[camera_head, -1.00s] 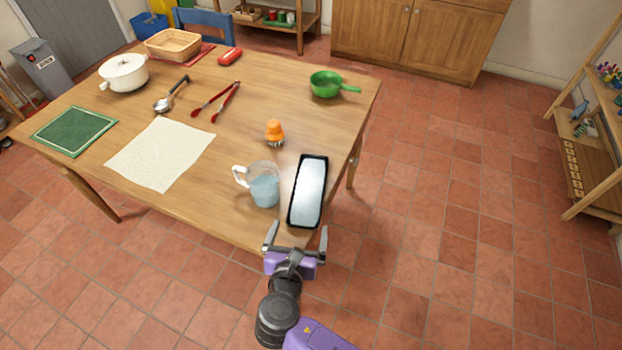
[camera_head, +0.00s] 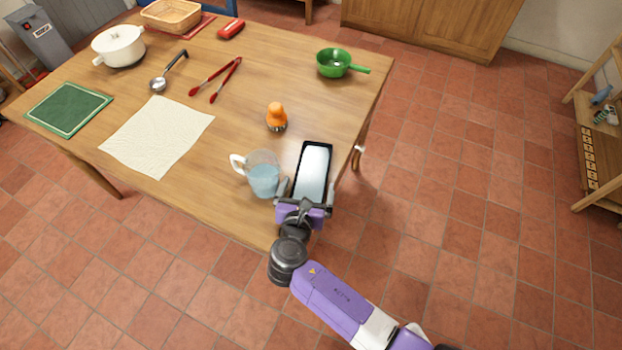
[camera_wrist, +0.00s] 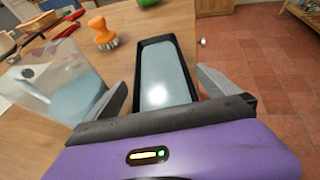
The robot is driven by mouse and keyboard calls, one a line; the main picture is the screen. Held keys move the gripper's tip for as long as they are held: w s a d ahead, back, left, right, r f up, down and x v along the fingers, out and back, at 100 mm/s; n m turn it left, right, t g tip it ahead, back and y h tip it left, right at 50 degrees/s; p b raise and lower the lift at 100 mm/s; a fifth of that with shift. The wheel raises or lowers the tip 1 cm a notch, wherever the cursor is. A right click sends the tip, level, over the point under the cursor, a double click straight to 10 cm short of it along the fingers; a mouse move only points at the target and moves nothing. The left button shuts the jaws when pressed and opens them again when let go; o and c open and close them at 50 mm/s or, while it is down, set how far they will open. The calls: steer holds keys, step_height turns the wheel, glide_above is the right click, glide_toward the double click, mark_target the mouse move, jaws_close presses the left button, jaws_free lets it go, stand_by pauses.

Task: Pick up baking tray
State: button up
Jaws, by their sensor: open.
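The baking tray (camera_head: 313,170) is a dark-rimmed, narrow rectangle with a pale grey inside, lying at the right front edge of the wooden table. It also shows in the wrist view (camera_wrist: 166,75), straight ahead between my fingers. My gripper (camera_head: 305,192) is open, with one finger on each side of the tray's near end. The tray's near end is hidden by the gripper body.
A measuring jug (camera_head: 263,178) with blue liquid stands close to the left finger. An orange-handled brush (camera_head: 277,117) and a green pan (camera_head: 338,64) stand farther back. A cream cloth (camera_head: 157,136) lies left.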

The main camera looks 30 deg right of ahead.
mark_target(310, 185)
steer(key=shift+x, duration=1.55)
steer(key=shift+c, duration=0.2)
steer(key=c, duration=1.4)
steer(key=shift+c, duration=0.4)
steer(key=shift+r, duration=0.2)
steer(key=shift+r, duration=1.6)
steer(key=shift+s+a+b, duration=0.2)
steer(key=shift+s+a, duration=1.7)
steer(key=shift+s, duration=0.45)
steer(key=shift+s+a+b, duration=0.15)
steer(key=shift+s+a, duration=1.75)
steer(key=shift+s, duration=0.4)
steer(key=shift+s+a+b, duration=0.2)
steer(key=shift+s+a, duration=1.7)
steer(key=shift+s, duration=0.45)
